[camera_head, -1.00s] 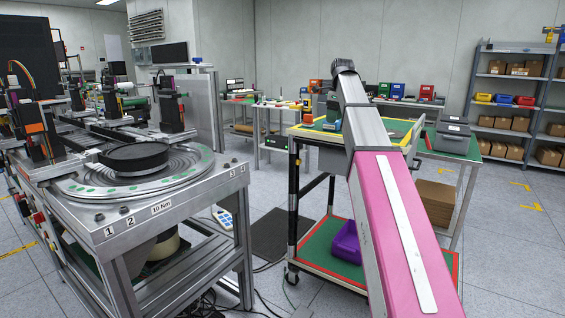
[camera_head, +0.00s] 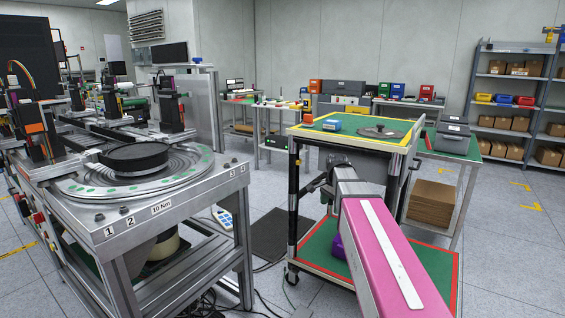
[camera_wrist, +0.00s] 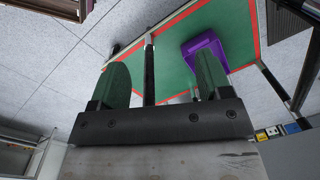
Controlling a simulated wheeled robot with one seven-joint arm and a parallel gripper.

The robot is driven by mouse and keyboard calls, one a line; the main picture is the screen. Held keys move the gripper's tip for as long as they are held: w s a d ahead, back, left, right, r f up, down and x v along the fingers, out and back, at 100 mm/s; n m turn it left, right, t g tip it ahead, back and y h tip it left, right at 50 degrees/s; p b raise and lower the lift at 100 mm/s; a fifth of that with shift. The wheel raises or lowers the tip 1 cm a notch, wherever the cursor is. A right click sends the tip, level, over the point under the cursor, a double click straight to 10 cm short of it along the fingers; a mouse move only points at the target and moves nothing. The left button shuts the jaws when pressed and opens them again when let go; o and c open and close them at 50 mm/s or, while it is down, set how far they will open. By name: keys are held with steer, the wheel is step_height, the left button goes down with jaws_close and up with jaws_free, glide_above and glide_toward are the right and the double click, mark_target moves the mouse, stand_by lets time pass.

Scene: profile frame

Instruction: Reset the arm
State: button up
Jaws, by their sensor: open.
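My gripper (camera_wrist: 160,72) is open and empty in the wrist view, its two dark green-tinted fingers standing apart. Beyond the fingers are the grey floor and the cart's green lower shelf (camera_wrist: 172,66) with its red edge. A purple bin (camera_wrist: 203,48) sits on that shelf, partly behind the right finger. In the head view my pink and grey arm reaches forward and low in front of the cart. It covers most of the purple bin (camera_head: 338,247). I cannot make out my gripper's fingers there.
The cart's yellow-edged top (camera_head: 345,136) carries a blue box (camera_head: 331,125) and a round metal part (camera_head: 379,132). A machine table (camera_head: 140,185) with a black disc stands at left. A grey device (camera_head: 453,130) stands on a table at right. Floor between machine and cart is partly clear.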

steer(key=s+f+n, duration=1.1)
steer(key=s+f, duration=0.6)
steer(key=f, duration=0.3)
steer(key=shift+s, duration=0.4)
steer(key=shift+a+f, duration=0.1)
